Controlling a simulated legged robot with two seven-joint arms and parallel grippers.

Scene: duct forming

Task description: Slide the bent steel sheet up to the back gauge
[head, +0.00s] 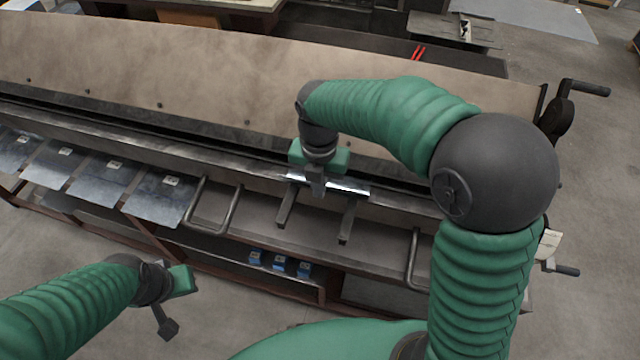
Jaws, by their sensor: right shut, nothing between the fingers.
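The bent steel sheet shows as a narrow shiny strip (348,186) at the front edge of the long folding machine (215,75), across the tops of two dark support arms (347,222). My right gripper (317,190) is shut with nothing between its fingers. It is over the strip's middle and hides part of it; I cannot tell whether it touches. My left gripper (168,310) is low at the left, in front of the bench and away from the sheet. I cannot tell its jaw state. I cannot make out the back gauge.
Several flat steel sheets with labels (160,197) lie along the bench's left. Bent metal handles (231,210) stick out from the front. Small blue boxes (279,265) sit on the lower shelf. A crank (585,88) is at the machine's right end. Floor at the front left is clear.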

